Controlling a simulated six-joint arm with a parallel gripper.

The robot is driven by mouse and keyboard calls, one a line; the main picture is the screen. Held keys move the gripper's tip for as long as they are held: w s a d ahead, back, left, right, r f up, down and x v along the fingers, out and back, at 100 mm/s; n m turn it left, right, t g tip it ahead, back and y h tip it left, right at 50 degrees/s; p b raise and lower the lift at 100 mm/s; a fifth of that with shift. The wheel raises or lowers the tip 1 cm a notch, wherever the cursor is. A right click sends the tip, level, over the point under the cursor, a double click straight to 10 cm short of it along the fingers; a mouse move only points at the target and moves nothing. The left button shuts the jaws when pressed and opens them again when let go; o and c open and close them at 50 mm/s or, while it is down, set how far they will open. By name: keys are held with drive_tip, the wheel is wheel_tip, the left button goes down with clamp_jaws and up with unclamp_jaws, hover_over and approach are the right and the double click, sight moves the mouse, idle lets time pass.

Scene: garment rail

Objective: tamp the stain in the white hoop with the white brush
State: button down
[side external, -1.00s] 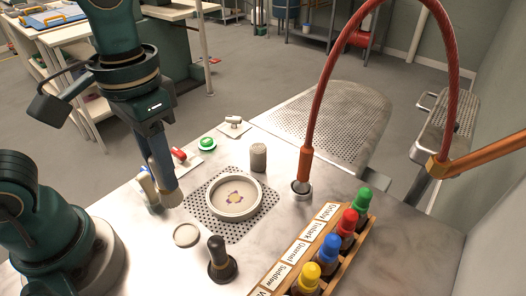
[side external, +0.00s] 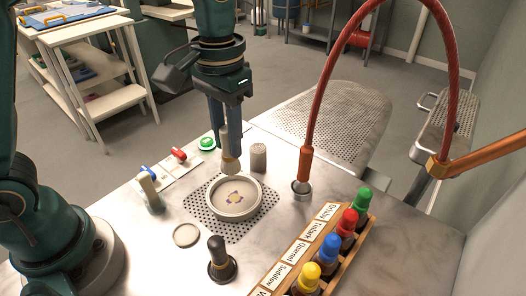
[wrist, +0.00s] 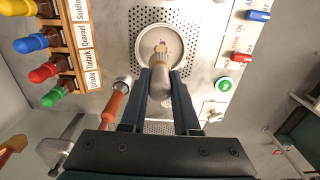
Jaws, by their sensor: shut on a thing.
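The hoop (wrist: 182,48) and the stain (wrist: 160,47) also show in the wrist view. My gripper (side external: 226,128) is shut on the pale-handled brush (side external: 231,163), which hangs with its tan bristles down. The brush is above the table at the hoop's back edge, apart from the stain. In the wrist view, the brush (wrist: 160,82) sits between the fingers and overlaps the hoop's near rim.
A grey cylinder (side external: 258,157) stands close behind the hoop. A dark-handled tool (side external: 219,262) and a round disc (side external: 187,235) are in front. A rack of coloured-cap bottles (side external: 330,250) and a red hose (side external: 308,130) are to the right. Switches and a green button (side external: 207,143) lie left.

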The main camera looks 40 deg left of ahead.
sight(231, 167)
drive_tip(key=shift+w+a+f, duration=0.1)
drive_tip(key=shift+f, duration=1.7)
drive_tip(key=shift+w+a+f, duration=0.1)
drive_tip(key=shift+f, duration=1.65)
drive_tip(key=shift+s+f, duration=0.1)
drive_tip(key=shift+f, duration=0.7)
drive_tip(key=shift+r, duration=0.15)
drive_tip(key=shift+r, duration=0.75)
drive_tip(key=shift+f, duration=0.1)
drive_tip(key=shift+f, duration=0.8)
drive_tip(key=shift+r, duration=0.9)
